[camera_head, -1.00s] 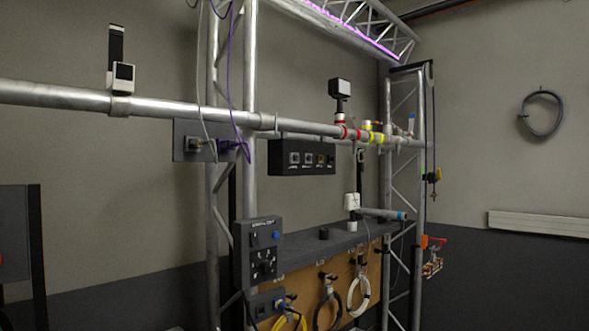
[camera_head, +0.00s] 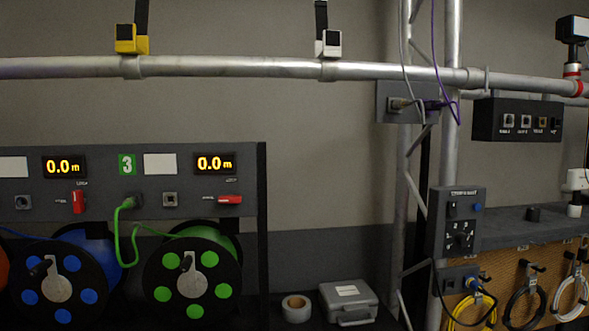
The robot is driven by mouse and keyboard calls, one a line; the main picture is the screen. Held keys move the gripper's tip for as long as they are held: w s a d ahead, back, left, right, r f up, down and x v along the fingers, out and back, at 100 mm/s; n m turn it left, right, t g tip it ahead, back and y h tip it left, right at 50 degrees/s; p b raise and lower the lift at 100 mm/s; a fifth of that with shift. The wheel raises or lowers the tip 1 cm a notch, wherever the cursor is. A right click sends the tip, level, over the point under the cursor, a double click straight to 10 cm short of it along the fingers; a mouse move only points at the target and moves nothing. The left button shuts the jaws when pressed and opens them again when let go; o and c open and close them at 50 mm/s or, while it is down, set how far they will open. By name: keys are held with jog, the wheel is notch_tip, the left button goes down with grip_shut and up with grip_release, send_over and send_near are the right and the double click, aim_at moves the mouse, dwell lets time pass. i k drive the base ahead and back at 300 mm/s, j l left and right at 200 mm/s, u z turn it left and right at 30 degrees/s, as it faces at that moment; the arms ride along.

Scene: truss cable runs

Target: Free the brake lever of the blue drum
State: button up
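The blue drum (camera_head: 89,296) stands at the lower left, its black flange with blue holes facing me. Above it on the grey panel (camera_head: 140,210) is a red brake lever (camera_head: 78,201). This lever stands upright, with a LOCK label just above it. The display above it reads 0.0 m. To the right is the green drum (camera_head: 164,293), whose red lever (camera_head: 230,199) lies level. My gripper is not in view.
A green cable (camera_head: 118,235) runs from a panel socket down to the green drum. A grey case (camera_head: 348,303) and a tape roll (camera_head: 296,308) lie right of the drums. A truss pipe (camera_head: 230,68) crosses above, carrying yellow and white clamped devices.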

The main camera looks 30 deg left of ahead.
aim_at(79, 201)
jog(key=u, duration=2.3)
